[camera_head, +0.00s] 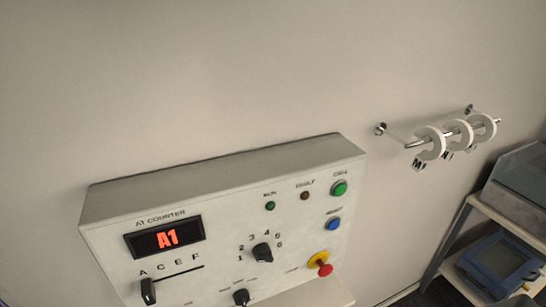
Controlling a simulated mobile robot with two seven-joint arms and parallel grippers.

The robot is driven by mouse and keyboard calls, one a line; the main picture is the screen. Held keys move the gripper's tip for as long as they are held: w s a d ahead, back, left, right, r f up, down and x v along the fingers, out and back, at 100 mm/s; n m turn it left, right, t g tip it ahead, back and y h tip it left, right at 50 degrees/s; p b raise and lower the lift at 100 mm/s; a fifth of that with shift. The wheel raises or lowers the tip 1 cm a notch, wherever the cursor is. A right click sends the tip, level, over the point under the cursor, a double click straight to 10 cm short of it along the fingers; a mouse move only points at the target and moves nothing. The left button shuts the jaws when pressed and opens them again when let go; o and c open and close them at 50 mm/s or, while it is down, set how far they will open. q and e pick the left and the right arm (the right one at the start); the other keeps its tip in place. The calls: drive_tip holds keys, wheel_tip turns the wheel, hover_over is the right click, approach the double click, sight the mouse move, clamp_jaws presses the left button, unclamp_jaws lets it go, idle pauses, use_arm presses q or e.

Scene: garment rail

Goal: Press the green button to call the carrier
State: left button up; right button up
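The green button (339,188) sits at the upper right of the front of a pale control panel (215,190), under a small label that seems to read CALL. A smaller green lamp (270,206) and a dark brownish lamp (305,195) are to its left on the same panel. A blue button (333,224) is just below it. The panel's display (165,238) shows A1 in red. Neither of my grippers shows in this view, and nothing covers the green button.
A red knob on a yellow base (322,265), a rotary dial (262,252) and a slider (148,291) stick out of the panel. A wall rail (396,136) carries white rings (430,143). Shelving (455,225) with bins stands at right. The wall above the panel is bare.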

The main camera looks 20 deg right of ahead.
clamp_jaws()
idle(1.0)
